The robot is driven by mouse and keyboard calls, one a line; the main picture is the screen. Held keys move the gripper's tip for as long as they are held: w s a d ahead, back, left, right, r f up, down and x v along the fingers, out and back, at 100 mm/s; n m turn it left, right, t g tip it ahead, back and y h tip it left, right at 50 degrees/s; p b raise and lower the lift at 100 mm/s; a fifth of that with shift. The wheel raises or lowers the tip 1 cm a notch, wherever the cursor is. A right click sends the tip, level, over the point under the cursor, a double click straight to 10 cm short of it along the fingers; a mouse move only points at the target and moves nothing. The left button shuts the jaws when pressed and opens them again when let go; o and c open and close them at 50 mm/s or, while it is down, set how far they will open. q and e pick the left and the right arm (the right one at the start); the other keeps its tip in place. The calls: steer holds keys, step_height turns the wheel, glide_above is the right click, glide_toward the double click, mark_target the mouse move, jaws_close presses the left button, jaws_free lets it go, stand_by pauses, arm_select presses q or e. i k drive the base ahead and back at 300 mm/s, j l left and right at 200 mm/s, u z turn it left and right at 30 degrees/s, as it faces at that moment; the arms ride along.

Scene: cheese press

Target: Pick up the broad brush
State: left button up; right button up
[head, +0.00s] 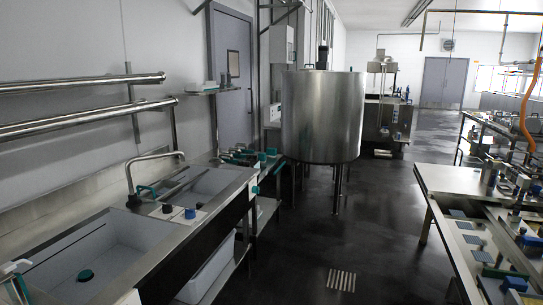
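I cannot pick out the broad brush for certain. Several small teal and dark items (245,156) lie on the counter beyond the sinks, too small to tell apart. A white and teal item (14,268) is cut off at the bottom left, and I cannot tell what it is. Neither of my grippers shows in the head view.
A steel double sink (105,255) with a curved tap (150,157) runs along the left wall. A large steel vat (322,117) stands on legs ahead. A steel bench (455,180) with equipment is at the right. The dark floor (375,235) between them is clear, with a drain grate (341,280).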

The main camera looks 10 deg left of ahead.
mark_target(270, 152)
steer(key=i+z, duration=0.1)
steer(key=i, duration=1.1)
steer(key=i+z, duration=0.1)
steer(key=i, duration=1.1)
steer(key=i+j+z, duration=0.1)
steer(key=i, duration=1.1)
